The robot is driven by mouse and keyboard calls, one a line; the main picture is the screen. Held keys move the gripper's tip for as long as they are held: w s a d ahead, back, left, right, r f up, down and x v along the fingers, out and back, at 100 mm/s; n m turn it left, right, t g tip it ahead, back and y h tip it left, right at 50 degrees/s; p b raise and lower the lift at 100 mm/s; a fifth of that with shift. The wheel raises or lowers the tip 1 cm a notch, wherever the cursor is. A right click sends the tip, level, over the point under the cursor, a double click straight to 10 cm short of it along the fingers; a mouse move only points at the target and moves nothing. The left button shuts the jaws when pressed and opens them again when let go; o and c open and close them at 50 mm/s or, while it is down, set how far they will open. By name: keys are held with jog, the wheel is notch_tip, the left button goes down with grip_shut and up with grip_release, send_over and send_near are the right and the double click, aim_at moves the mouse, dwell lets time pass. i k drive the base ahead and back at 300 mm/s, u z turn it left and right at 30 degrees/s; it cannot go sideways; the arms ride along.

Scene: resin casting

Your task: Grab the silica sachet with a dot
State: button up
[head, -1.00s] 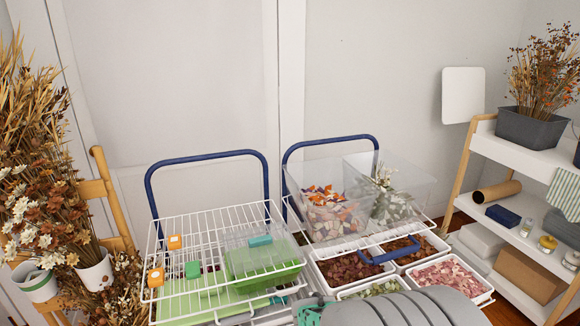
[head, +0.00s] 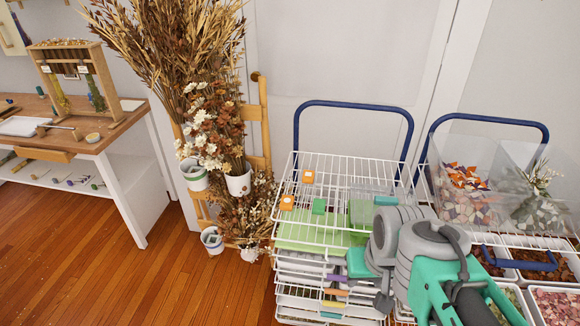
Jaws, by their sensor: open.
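I cannot pick out a silica sachet with a dot in the head view. Two small orange blocks with pale marks, one farther back (head: 308,176) and one nearer (head: 287,202), sit on the white wire rack (head: 335,165). A small green block (head: 319,206) and a teal piece (head: 385,200) are also at the rack. A clear bin on the right holds orange, white and purple pieces (head: 465,190), too small to tell apart. My grey and teal arm covers the rack's right front. My gripper's fingertips cannot be made out.
A wooden workbench (head: 75,140) with a small frame stands at the left. Dried flowers (head: 205,130) and white pots (head: 238,180) stand beside the rack. Trays of petals (head: 555,303) lie at the right. The wooden floor (head: 120,285) at the front left is clear.

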aim_at(286, 204)
jog(key=u, duration=0.95)
jog(key=i, duration=0.7)
jog(key=u, duration=1.45)
